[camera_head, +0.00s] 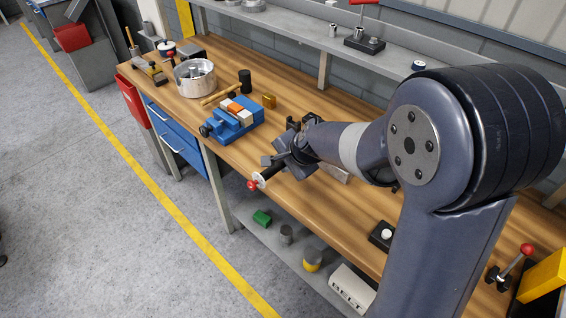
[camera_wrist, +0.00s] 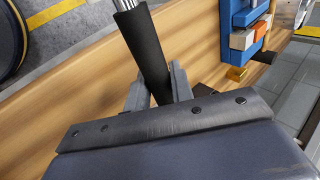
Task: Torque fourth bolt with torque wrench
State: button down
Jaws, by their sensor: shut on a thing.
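My gripper (camera_head: 283,160) is over the front edge of the wooden bench, shut on the black handle of the torque wrench. In the wrist view the black handle (camera_wrist: 147,45) stands between the jaws (camera_wrist: 155,92), with a bright metal shaft at its upper end. In the head view a dark rod with a pale collar and red end (camera_head: 256,182) sticks out past the bench edge from the gripper. The wrench's other end is hidden by my arm. No bolt can be made out clearly in either view.
A blue vise (camera_head: 230,122) holds an orange and pale block on the bench. A silver round housing (camera_head: 194,80) stands behind it, with a black-headed mallet (camera_head: 245,80) near. A lower shelf (camera_head: 250,232) holds several small items. Bare wood lies between vise and gripper.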

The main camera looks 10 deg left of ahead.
jog(key=shift+s+d+n+b, duration=0.2)
jog(key=shift+d+n+b, duration=0.15)
jog(key=shift+b, duration=0.9)
jog(key=shift+s+d+b, duration=0.1)
jog(key=shift+d+b, duration=0.1)
jog(key=shift+b, duration=0.15)
jog(key=shift+s+d+n+g+y+b, duration=0.4)
jog(key=shift+d+n+b, duration=0.15)
jog(key=shift+b, duration=0.35)
jog(key=shift+s+d+n+g+y+b, duration=0.2)
jog(key=shift+s+d+n+g+b, duration=0.1)
jog(key=shift+d+n+b, duration=0.35)
jog(key=shift+s+d+n+g+y+b, duration=0.2)
jog(key=shift+s+d+n+g+b, duration=0.1)
jog(key=shift+d+n+b, duration=0.3)
